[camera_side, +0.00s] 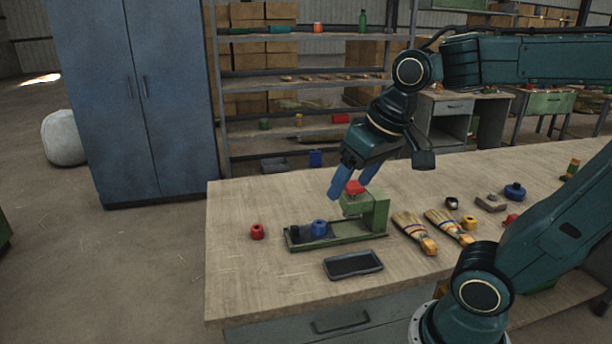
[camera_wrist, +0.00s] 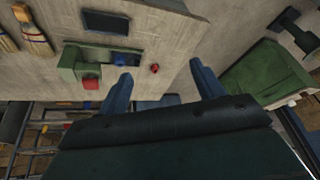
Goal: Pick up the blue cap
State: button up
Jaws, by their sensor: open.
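A blue cap (camera_side: 319,228) sits on the base of the green fixture (camera_side: 376,214), beside a dark round part (camera_side: 294,232). In the wrist view the blue cap (camera_wrist: 121,60) shows near the left fingertip, partly hidden. A second blue cap-like piece (camera_side: 515,190) lies at the right of the table. My gripper (camera_side: 349,188) is open and empty, pointing down above the fixture, close to its red top (camera_side: 355,186) in the side view. In the wrist view my gripper (camera_wrist: 160,70) has its fingers wide apart, with table between them.
A red cap (camera_side: 257,231) stands left of the fixture, and a dark tray (camera_side: 353,264) lies in front. Two brushes (camera_side: 414,232) and several small parts lie to the right. The table's (camera_side: 232,275) front left is clear. A shelf (camera_side: 305,82) stands behind.

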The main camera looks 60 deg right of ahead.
jog(key=w+d+m+g, duration=0.1)
jog(key=w+d+m, duration=0.35)
jog(key=w, duration=0.35)
jog(key=m+g, duration=0.4)
jog(key=m, duration=0.7)
send_over(320, 223)
jog(key=shift+w+f, duration=0.1)
jog(key=shift+f, duration=12.1)
jog(key=shift+f, duration=0.1)
jog(key=shift+f, duration=2.5)
jog(key=shift+c, duration=0.2)
jog(key=c, duration=1.1)
